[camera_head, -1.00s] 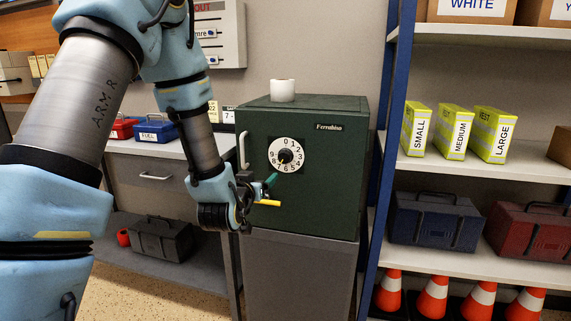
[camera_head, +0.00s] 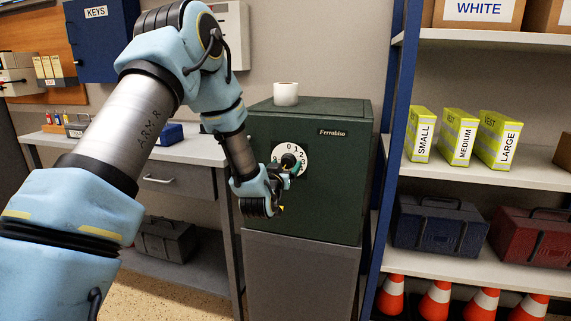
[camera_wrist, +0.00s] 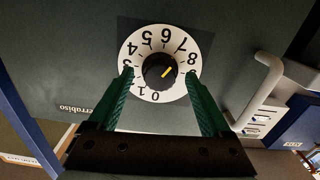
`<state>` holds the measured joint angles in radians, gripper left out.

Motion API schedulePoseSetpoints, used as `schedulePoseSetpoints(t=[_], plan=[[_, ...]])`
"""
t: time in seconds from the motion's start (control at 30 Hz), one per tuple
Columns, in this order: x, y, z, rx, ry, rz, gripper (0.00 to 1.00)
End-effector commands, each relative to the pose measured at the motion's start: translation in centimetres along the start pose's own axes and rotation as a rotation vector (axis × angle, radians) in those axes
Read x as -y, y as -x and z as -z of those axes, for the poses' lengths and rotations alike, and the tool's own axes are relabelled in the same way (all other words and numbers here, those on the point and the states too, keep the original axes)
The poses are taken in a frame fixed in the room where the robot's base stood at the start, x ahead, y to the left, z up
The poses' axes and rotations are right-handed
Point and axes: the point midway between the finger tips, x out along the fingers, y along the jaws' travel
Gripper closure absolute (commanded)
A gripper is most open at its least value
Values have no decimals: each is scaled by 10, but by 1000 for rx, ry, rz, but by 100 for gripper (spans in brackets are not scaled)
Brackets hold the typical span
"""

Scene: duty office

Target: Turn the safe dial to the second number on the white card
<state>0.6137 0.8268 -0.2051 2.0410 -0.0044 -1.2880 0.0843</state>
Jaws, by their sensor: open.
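The green safe (camera_head: 340,190) stands on a grey cabinet. Its white numbered dial (camera_head: 281,151) is partly covered by my gripper (camera_head: 285,171) in the head view. In the wrist view the dial (camera_wrist: 150,94) appears upside down, with a black knob (camera_wrist: 153,79) at its centre. A gap shows between fingers and knob. I cannot make out the white card; my arm covers part of the counter.
The safe's pale handle (camera_wrist: 257,88) is beside the dial. A blue-framed shelf (camera_head: 470,178) with vests, toolboxes and cones stands at the right. A counter (camera_head: 90,141) with a drawer is at the left.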

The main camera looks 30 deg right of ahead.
Motion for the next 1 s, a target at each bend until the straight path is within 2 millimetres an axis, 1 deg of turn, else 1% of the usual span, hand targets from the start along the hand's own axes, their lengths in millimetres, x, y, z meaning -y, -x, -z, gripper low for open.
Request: schedulePoseSetpoints(t=[0.1, 0.33, 1.0], plan=[[0, -3, 0, 1, 0, -1, 17], [0, -3, 0, 1, 0, -1, 18], [0, -3, 0, 1, -1, 0, 94]])
